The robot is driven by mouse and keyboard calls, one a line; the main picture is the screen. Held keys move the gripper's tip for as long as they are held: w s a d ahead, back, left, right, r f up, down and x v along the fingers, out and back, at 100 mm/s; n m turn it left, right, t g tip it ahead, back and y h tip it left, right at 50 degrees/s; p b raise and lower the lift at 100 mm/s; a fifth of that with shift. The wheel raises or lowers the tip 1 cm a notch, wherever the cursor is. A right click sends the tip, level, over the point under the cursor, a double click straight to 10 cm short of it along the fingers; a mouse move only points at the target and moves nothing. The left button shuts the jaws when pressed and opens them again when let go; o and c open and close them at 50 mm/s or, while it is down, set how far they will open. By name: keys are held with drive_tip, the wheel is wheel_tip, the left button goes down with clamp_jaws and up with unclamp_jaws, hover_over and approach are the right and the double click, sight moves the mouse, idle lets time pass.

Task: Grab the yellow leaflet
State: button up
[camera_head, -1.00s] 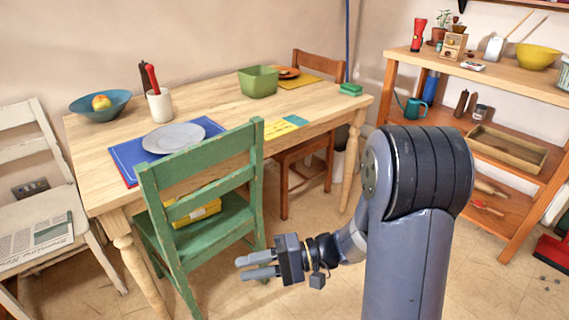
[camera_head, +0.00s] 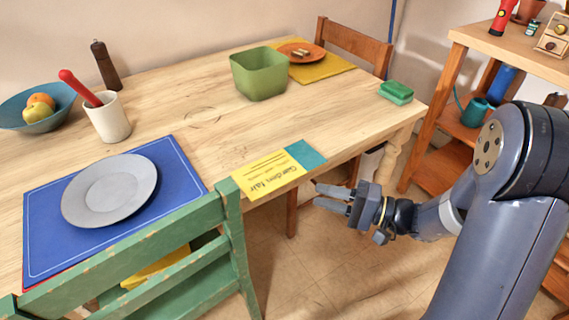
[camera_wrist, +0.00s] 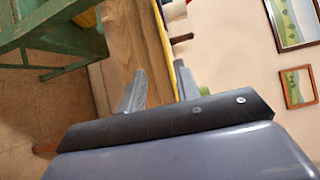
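The yellow leaflet (camera_head: 265,175) lies flat on the wooden table (camera_head: 190,120), near its front edge. It has dark print and a teal end (camera_head: 305,155). My gripper (camera_head: 325,196) is open and empty, to the right of the leaflet and just off the table's front edge. Its two fingers point left in the head view. In the wrist view my gripper (camera_wrist: 158,88) shows its fingers apart with nothing held, facing the table edge. A thin yellow strip, perhaps the leaflet, shows between the fingers in that view.
A green chair (camera_head: 238,240) stands at the table's front, left of my gripper. A blue placemat (camera_head: 50,225) with a grey plate (camera_head: 108,190) lies left of the leaflet. A green bin (camera_head: 258,75) and green sponge (camera_head: 396,92) stand farther back. Bare wood lies behind the leaflet.

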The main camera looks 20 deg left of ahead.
sight(294, 180)
drive_tip(key=shift+w+a+r, duration=0.15)
drive_tip(key=shift+w+a, duration=0.15)
drive_tip(key=shift+a, duration=0.75)
drive_tip(key=shift+w+a+r, duration=0.15)
drive_tip(key=shift+w+a, duration=0.2)
drive_tip(key=shift+a, duration=0.75)
drive_tip(key=shift+w+a+r, duration=0.15)
drive_tip(key=shift+w+a, duration=0.15)
drive_tip(key=shift+a, duration=0.75)
clamp_jaws()
